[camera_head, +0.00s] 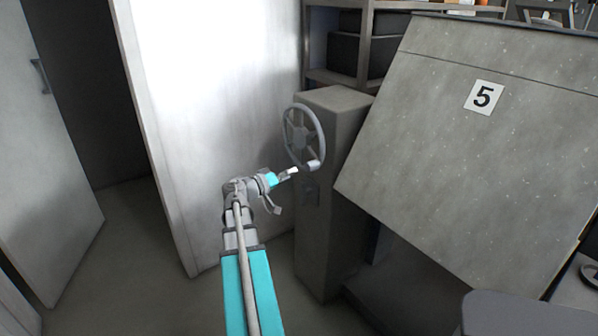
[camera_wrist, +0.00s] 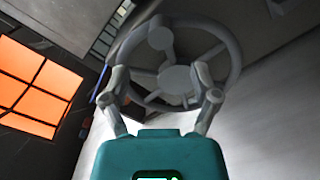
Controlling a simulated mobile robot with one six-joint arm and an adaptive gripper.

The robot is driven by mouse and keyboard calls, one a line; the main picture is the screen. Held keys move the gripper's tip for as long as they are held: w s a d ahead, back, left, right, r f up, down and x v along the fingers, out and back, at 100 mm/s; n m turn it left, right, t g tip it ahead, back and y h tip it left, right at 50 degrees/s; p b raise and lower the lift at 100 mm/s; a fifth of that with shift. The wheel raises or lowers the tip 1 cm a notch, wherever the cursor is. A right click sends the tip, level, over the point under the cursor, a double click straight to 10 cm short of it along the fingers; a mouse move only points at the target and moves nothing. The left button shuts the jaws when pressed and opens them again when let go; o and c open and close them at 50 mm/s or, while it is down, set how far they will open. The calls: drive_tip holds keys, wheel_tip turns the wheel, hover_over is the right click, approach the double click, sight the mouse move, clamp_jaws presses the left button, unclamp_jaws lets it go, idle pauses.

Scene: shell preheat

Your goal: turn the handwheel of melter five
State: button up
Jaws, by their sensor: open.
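The grey spoked handwheel (camera_head: 301,135) is on the side of a grey pedestal (camera_head: 335,190), left of the slanted grey body of melter five (camera_head: 450,140), which bears a "5" plate (camera_head: 483,96). A short light knob (camera_head: 314,165) sits at the wheel's lower rim. My gripper (camera_head: 288,174) is just below and left of the wheel, close to the knob. In the wrist view my gripper (camera_wrist: 168,87) is open, its fingers spread in front of the wheel (camera_wrist: 176,78), with nothing seen between them but the wheel behind. Whether a finger touches the rim cannot be told.
A white panel (camera_head: 215,100) stands close left of the wheel and my arm. A grey door (camera_head: 50,150) with a handle is farther left. Dark shelving (camera_head: 360,50) is behind. Orange glowing panes (camera_wrist: 38,85) show in the wrist view. A strip of floor (camera_head: 130,220) is free at left.

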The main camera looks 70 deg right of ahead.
drive_tip(key=shift+v, duration=1.7)
drive_tip(key=w+a+f+n+t+y, duration=0.2)
drive_tip(key=w+a+f+t, duration=0.15)
drive_tip(key=w+a, duration=0.45)
drive_tip(key=w+a+f+n+t+y, duration=0.25)
drive_tip(key=w+a+f, duration=0.3)
drive_tip(key=a, duration=0.45)
drive_tip(key=w+a+f+n+t+y, duration=0.2)
drive_tip(key=w+a+f+n, duration=0.15)
drive_tip(key=w+a, duration=0.45)
drive_tip(key=w+a+f+n+t+y, duration=0.1)
drive_tip(key=a+f+n+y, duration=0.15)
drive_tip(key=a, duration=0.95)
drive_tip(key=a+f+n+t+y, duration=0.1)
drive_tip(key=a+n+y, duration=0.15)
drive_tip(key=a, duration=0.95)
drive_tip(key=w+a+f+n+y, duration=0.15)
drive_tip(key=a+y, duration=0.25)
drive_tip(key=a, duration=0.8)
wheel_tip(320, 180, up, 24)
drive_tip(key=p, duration=2.5)
drive_tip(key=shift+d+n+h, duration=0.25)
drive_tip(key=shift+n+h, duration=0.1)
drive_tip(key=shift+n, duration=0.1)
drive_tip(key=shift+s+r, duration=0.1)
